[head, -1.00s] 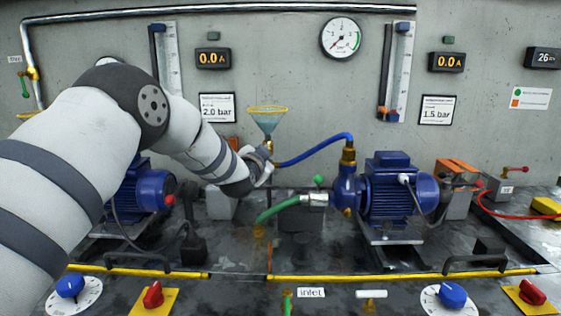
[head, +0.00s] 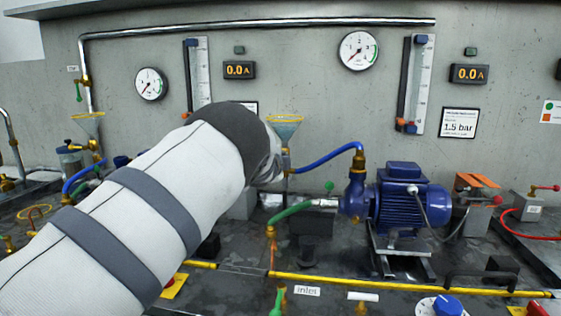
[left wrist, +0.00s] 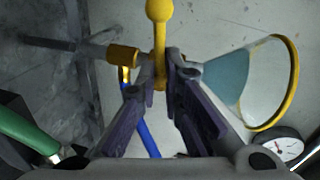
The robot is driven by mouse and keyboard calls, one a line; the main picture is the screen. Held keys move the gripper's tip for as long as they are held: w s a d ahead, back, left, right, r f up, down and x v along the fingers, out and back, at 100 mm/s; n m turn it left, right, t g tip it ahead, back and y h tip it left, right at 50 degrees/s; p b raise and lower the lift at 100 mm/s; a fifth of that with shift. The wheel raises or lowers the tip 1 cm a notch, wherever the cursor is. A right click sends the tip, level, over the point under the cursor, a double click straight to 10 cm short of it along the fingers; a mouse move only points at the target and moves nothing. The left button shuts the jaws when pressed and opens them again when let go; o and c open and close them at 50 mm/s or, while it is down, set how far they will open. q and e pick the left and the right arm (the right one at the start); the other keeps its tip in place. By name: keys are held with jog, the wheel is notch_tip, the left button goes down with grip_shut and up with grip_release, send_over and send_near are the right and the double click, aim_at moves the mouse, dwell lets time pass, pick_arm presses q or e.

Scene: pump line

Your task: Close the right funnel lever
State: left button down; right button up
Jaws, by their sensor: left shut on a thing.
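The right funnel (head: 285,131), clear with a yellow rim, stands on its brass fitting left of the right blue pump. In the left wrist view the funnel (left wrist: 233,77) lies sideways on the right. Its yellow lever (left wrist: 159,38), with a ball end, stands up in that picture, across the line of the funnel and pipe. My left gripper (left wrist: 160,80) is shut on the lever, with its ball end beyond the fingertips. In the head view my left arm hides the gripper and lever. My right gripper is in neither view.
A blue hose (head: 325,157) runs from the funnel fitting to the right pump (head: 407,202). A green hose (head: 291,211) lies below it. Another funnel (head: 88,122) stands at far left. The grey wall with gauges is close behind the funnel.

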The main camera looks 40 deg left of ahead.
pick_arm(q)
jog(key=shift+m+y, duration=0.3)
jog(key=shift+m, duration=0.1)
jog(key=shift+a+r, duration=0.1)
dwell(0.3)
jog(key=c, duration=1.7)
grip_release()
jog(key=v, duration=1.2)
jog(key=shift+r, duration=0.1)
